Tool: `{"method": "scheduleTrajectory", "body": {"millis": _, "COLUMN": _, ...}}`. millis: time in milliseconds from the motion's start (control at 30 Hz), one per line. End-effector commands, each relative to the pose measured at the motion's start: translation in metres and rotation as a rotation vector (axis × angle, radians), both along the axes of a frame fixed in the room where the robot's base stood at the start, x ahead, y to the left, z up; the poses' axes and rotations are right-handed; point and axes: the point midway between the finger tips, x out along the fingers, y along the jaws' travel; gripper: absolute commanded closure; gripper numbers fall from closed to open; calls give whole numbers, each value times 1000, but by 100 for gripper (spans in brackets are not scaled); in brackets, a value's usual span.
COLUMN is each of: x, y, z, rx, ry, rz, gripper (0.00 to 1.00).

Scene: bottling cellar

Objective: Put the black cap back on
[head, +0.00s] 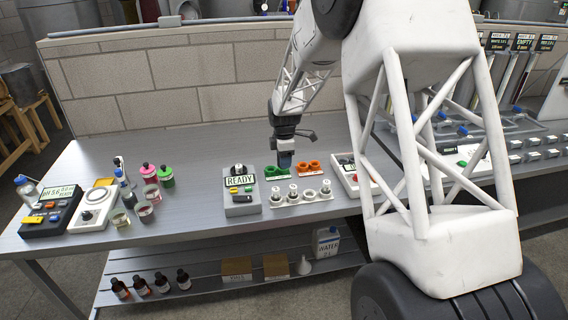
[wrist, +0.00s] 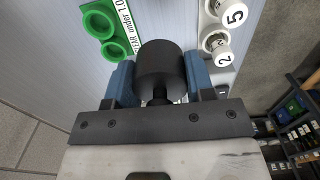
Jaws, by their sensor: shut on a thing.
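The black cap (wrist: 160,68) is a dark cylinder between the two blue fingers of my gripper (wrist: 160,85) in the wrist view. My gripper is shut on it. In the head view my gripper (head: 285,160) hangs pointing down above the bench, just behind the white vial rack; the cap is hard to make out there.
A white rack (head: 282,204) with several white-topped vials is in front of my gripper. A green ring holder (head: 278,175) marked clear and an orange one (head: 309,169) lie close by. Bottles and jars, pink (head: 149,174) and green (head: 167,178), stand at left. Bench behind the meter is clear.

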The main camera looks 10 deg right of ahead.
Motion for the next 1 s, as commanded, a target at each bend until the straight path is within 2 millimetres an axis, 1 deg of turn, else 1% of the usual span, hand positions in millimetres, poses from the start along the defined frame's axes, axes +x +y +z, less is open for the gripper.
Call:
{"method": "scheduleTrajectory", "body": {"millis": 533, "x": 0, "y": 0, "z": 0, "rx": 0, "ry": 0, "rz": 0, "gripper": 73}}
{"method": "scheduleTrajectory", "body": {"millis": 667, "x": 2, "y": 4, "z": 0, "rx": 0, "ry": 0, "rz": 1, "gripper": 73}}
{"method": "scheduleTrajectory", "body": {"millis": 767, "x": 6, "y": 12, "z": 1, "rx": 0, "ry": 0, "rz": 2, "gripper": 73}}
{"method": "scheduleTrajectory", "body": {"millis": 867, "x": 13, "y": 25, "z": 3, "rx": 0, "ry": 0, "rz": 3, "gripper": 73}}
{"method": "scheduleTrajectory", "body": {"millis": 1000, "x": 25, "y": 52, "z": 8, "rx": 0, "ry": 0, "rz": 4, "gripper": 73}}
